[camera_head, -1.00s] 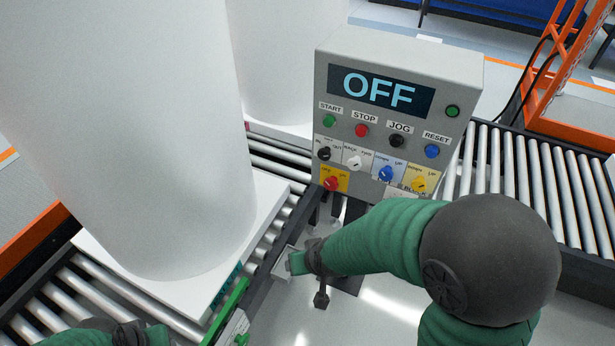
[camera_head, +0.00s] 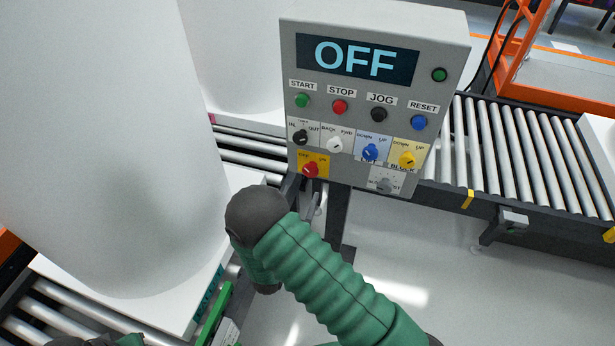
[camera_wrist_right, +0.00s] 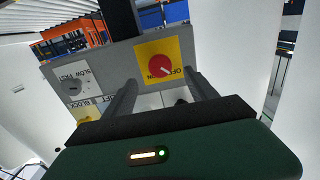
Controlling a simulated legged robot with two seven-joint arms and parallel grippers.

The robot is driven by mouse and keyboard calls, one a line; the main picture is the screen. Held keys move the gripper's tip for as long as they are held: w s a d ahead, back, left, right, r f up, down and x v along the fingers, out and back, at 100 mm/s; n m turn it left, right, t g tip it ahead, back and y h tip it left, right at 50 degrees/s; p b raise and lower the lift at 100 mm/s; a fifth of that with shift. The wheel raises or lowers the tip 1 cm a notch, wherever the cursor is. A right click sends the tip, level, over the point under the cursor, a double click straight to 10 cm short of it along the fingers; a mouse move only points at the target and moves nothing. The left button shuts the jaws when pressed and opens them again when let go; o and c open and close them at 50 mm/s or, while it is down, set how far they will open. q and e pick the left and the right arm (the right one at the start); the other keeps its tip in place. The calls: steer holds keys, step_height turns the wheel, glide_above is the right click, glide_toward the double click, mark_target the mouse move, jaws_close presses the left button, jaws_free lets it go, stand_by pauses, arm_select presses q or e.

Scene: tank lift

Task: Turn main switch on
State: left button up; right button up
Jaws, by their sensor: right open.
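The main switch is a red knob on a yellow plate (camera_head: 310,168) at the lower left of a grey control box (camera_head: 455,60). The box's display (camera_head: 355,60) reads OFF. In the right wrist view the red knob (camera_wrist_right: 160,66) shows upside down, between my two fingers. My right gripper (camera_wrist_right: 163,82) is open, with its fingers apart on either side of the yellow plate and nothing held. In the head view its fingers (camera_head: 313,203) show partly just below the switch, behind my arm. Only a bit of my left arm shows at the bottom left; its jaws cannot be made out.
Other knobs, such as a white one (camera_head: 335,144) and a blue one (camera_head: 370,152), sit close to the switch. Large white rolls (camera_head: 90,150) stand at the left. A roller conveyor (camera_head: 530,160) runs at the right. Open floor lies below the box.

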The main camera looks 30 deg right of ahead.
mark_target(309, 173)
steer(key=x, duration=0.8)
steer(key=c, duration=1.4)
